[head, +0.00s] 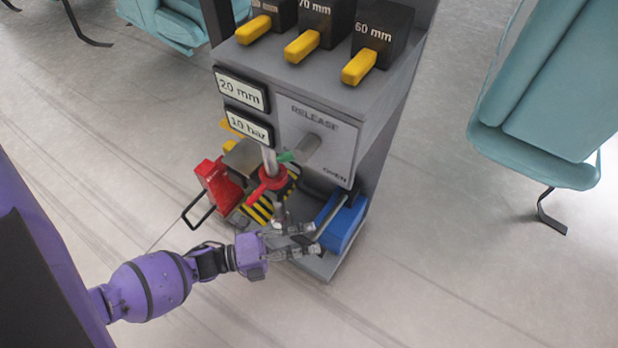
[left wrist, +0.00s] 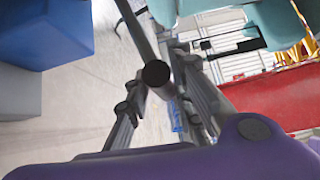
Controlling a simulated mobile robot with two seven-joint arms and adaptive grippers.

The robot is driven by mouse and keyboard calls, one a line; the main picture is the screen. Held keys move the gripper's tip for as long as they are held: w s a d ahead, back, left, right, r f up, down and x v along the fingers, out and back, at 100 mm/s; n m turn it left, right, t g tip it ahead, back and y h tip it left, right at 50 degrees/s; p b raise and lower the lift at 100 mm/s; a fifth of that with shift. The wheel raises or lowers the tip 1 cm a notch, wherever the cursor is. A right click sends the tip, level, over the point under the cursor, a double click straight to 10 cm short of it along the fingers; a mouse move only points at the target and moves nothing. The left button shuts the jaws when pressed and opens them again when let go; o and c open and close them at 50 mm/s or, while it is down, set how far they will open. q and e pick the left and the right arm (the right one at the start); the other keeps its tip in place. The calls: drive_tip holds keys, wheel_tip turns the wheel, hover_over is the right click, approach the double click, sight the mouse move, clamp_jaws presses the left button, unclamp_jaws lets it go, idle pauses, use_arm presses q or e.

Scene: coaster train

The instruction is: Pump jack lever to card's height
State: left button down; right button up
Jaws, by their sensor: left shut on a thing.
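My left gripper (head: 311,238) is low at the front of the grey cabinet, its fingers closed about the end of the grey jack lever (head: 331,213). The lever slopes up and right to the blue pump block (head: 345,226). In the left wrist view the lever's round dark end (left wrist: 157,74) lies between the two fingers. The jack's upright metal rod (head: 269,160) with a red collar (head: 268,185) stands left of the lever. A sign reads "20 mm" (head: 241,90) and another "10 bar" (head: 249,126); I cannot tell whether either is the card. My right gripper is not in view.
A release knob (head: 308,148) sticks out of the cabinet front, above the gripper. Several yellow-handled blocks (head: 375,48) are on top, labelled 70 mm and 60 mm among others. A red part (head: 216,186) with a black loop handle stands left. Teal seats (head: 545,85) are at right; the floor between is clear.

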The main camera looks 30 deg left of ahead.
use_arm(q)
drive_tip(key=shift+a+f, duration=0.1)
drive_tip(key=shift+f, duration=0.2)
drive_tip(key=shift+w, duration=0.1)
drive_tip(key=c, duration=1.6)
unclamp_jaws()
drive_tip(key=shift+o, duration=0.2)
drive_tip(key=v, duration=1.2)
